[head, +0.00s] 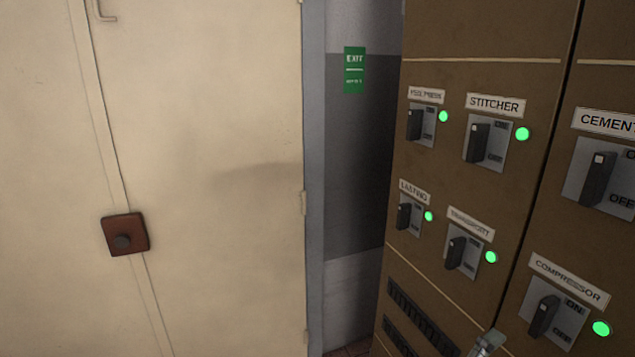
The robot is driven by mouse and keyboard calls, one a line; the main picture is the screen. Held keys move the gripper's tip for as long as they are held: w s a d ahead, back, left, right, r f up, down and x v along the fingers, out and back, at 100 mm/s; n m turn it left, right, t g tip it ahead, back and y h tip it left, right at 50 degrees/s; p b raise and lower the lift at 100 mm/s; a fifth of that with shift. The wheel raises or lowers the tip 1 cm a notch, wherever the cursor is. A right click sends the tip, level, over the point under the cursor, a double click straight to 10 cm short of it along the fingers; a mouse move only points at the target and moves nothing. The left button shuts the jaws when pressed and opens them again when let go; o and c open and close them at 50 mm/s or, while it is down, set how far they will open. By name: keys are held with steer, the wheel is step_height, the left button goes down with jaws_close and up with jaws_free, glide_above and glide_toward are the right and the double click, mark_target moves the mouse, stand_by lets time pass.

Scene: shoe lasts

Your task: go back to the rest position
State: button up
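My gripper does not show in the head view, and neither does any part of my arm that I can be sure of. A brown control cabinet (480,35) fills the right side. It carries rotary switches labelled stitcher (479,142), lasting (404,217), cement (597,178) and compressor (543,316), plus others with labels that are hard to read. A green lamp glows beside several of them. The lamp of the cement switch is not visible.
A cream double-door cabinet (220,100) with a reddish-brown lock plate (112,248) fills the left. A narrow gap with a grey wall (352,220) and a green exit sign (354,70) lies between the cabinets. A small metallic piece (487,343) shows at the bottom edge.

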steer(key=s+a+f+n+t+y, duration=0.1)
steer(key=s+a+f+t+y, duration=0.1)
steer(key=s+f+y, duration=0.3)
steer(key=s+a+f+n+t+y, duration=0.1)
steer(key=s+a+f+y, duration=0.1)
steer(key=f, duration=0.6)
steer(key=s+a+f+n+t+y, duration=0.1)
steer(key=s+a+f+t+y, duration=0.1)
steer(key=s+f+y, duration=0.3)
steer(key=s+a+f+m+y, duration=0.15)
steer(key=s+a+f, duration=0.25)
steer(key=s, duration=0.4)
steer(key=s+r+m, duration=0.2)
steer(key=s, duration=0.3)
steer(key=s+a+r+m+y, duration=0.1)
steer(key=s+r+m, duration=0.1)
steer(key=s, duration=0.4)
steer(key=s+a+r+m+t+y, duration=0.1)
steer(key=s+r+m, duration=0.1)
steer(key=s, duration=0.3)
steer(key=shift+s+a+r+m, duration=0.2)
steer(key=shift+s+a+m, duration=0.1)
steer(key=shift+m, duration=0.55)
